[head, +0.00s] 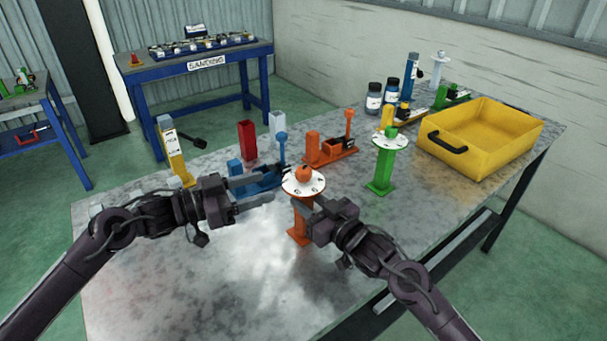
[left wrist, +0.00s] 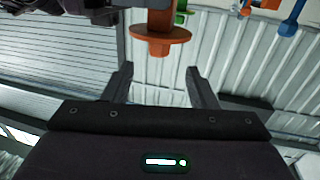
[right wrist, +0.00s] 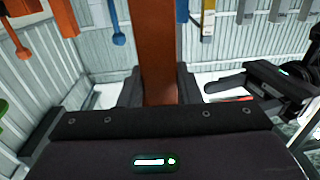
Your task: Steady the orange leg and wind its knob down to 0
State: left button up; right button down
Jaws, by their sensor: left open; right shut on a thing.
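The orange leg (head: 299,232) stands upright on the metal table, with a white marked dial (head: 303,182) and an orange knob (head: 303,171) on top. My right gripper (head: 303,207) is shut on the leg's post below the dial; in the right wrist view the orange post (right wrist: 158,50) is between its fingers. My left gripper (head: 273,190) is open and empty, just left of the dial. In the left wrist view the leg's disc and knob (left wrist: 159,37) appear beyond the open fingers (left wrist: 158,75). I cannot read the dial setting.
A green leg (head: 384,165) with a similar dial stands to the right, near a yellow bin (head: 478,140). A blue fixture (head: 258,180) and an orange fixture (head: 332,152) lie just behind. A yellow post (head: 173,152) stands back left. The table's front is clear.

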aim_at(300, 179)
pick_arm(q)
jog(key=x, duration=1)
jog(key=shift+w+d, duration=0.1)
jog(key=shift+d, duration=0.25)
jog(key=c, duration=0.9)
jog(key=shift+c, duration=0.2)
jog(key=shift+f+n+t+y, duration=0.1)
jog(key=shift+n+t+y, duration=0.25)
jog(key=shift+t, duration=0.25)
jog(key=n+t+y, duration=0.3)
jog(key=t, duration=0.1)
jog(key=shift+d+n+y, duration=0.1)
jog(key=shift+n+y, duration=0.15)
jog(key=shift+n, duration=0.1)
jog(key=shift+w+r+n+t+y, duration=0.1)
jog(key=shift+n+t+y, duration=0.95)
jog(key=shift+y, duration=0.4)
jog(key=shift+r+n+t+y, duration=0.1)
jog(key=shift+n+t+y, duration=0.95)
jog(key=shift+y, duration=0.4)
jog(key=shift+n+y, duration=0.3)
